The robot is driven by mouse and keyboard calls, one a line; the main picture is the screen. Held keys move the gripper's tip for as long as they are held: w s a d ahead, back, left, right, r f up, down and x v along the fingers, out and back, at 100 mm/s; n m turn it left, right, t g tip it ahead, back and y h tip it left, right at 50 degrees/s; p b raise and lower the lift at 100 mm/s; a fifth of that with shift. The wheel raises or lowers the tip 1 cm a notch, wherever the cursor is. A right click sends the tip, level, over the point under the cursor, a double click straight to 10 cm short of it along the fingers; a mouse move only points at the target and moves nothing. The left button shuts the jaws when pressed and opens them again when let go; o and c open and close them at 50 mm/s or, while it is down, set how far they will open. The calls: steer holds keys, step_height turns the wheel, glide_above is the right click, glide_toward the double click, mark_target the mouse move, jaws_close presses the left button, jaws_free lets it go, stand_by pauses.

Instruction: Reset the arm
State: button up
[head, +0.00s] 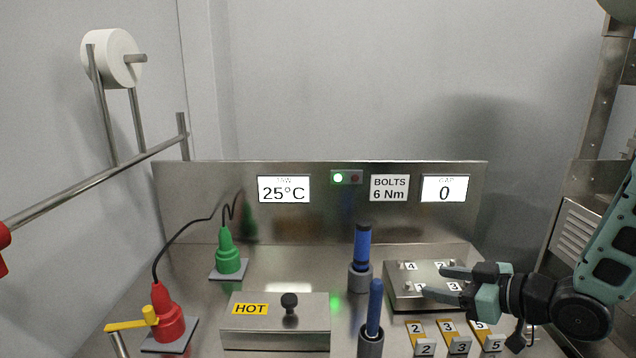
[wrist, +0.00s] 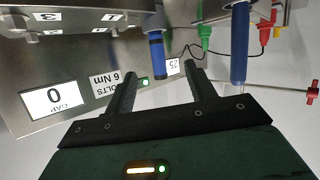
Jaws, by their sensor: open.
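My gripper (head: 433,281) is at the right in the head view, reaching in from the right edge with its fingers pointing left. Its two dark fingers are apart with nothing between them. They appear in front of or over a metal block (head: 402,296) with numbered labels; the exact height above it is unclear. In the wrist view my gripper (wrist: 159,66) also shows spread, empty fingers, with the bench's back panel (wrist: 30,118) beyond them. The wrist picture is upside down.
Two blue-handled tools (head: 362,247) (head: 375,300) stand upright in holders left of my gripper. Numbered yellow-white blocks (head: 417,330) lie below it. A metal box marked HOT (head: 258,333), a green plug-like tool (head: 228,257) and a red one (head: 170,318) stand further left.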

steer(key=s+a+r+g+h+p, duration=0.1)
steer(key=s+a+r+g+h, duration=0.1)
steer(key=s, duration=0.7)
steer(key=s+a+r+m+g+h+p, duration=0.1)
steer(key=s+a+r+g+h, duration=0.2)
steer(key=s, duration=0.6)
steer(key=s+a+r+g+h+p, duration=0.2)
steer(key=s+a+r+g+h, duration=0.1)
steer(key=s, duration=0.5)
steer(key=shift+s+a+m+g+h, duration=0.45)
steer(key=shift+a+g, duration=0.3)
steer(key=shift+g, duration=0.35)
steer(key=shift+r, duration=0.1)
